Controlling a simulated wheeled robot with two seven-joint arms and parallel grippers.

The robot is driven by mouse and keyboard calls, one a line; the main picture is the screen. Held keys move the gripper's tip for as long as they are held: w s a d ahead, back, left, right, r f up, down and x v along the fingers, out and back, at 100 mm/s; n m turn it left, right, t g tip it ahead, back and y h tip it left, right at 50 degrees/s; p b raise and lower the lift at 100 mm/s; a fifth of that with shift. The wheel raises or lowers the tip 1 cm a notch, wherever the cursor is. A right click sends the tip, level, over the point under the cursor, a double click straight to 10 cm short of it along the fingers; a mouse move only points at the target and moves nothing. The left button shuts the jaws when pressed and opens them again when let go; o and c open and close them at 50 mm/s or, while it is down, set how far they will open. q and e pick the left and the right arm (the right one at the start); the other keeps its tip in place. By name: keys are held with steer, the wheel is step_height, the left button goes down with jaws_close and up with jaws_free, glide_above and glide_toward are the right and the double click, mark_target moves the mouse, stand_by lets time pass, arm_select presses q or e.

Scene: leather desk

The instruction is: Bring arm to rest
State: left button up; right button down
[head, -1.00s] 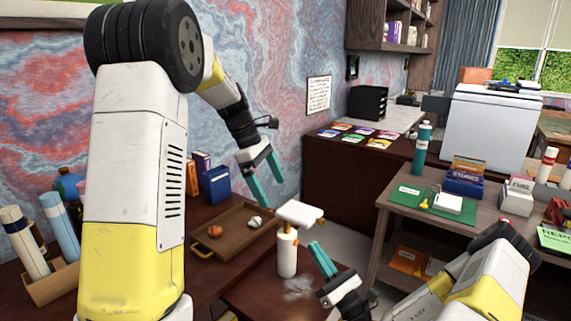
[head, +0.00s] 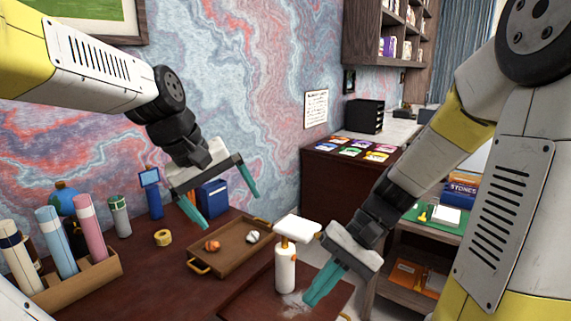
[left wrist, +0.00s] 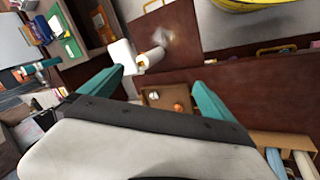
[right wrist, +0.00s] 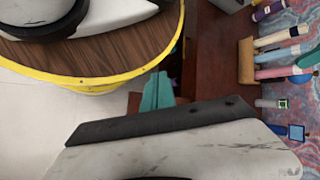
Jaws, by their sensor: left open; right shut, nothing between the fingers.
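My left gripper (head: 222,208) is open and empty. It hangs in the air above the desk, up and left of the wooden tray, with its teal fingers wide apart. In the left wrist view its fingers (left wrist: 160,82) also stand apart. My right gripper (head: 318,290) is shut with nothing in it. Its teal fingers lie together at the front right, low beside the white bottle-like dispenser (head: 286,268). In the right wrist view the closed fingers (right wrist: 157,92) show above the gripper's dark bar.
A wooden tray (head: 205,268) holds a few small shells. A shelf unit with a green mat (head: 425,222) is behind my right arm.

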arm_select(q)
steer(key=s+a+f+m+t+y, duration=0.1)
steer(key=s+a+m+t, duration=0.1)
steer(key=s+m, duration=0.3)
steer(key=s, duration=0.3)
steer(key=shift+s+f+t, duration=0.15)
steer(key=shift+s+t, duration=0.05)
steer(key=shift+t, duration=0.1)
arm_select(e)
steer(key=w+d+r+n+t+h, duration=0.1)
steer(key=d+r+n+t+h, duration=0.1)
steer(key=d+r+t+h, duration=0.3)
steer(key=d+r+t, duration=0.3)
steer(key=r+t, duration=0.1)
steer(key=r, duration=0.3)
steer(key=shift+d+r+n, duration=0.2)
steer(key=shift+d+n, duration=0.1)
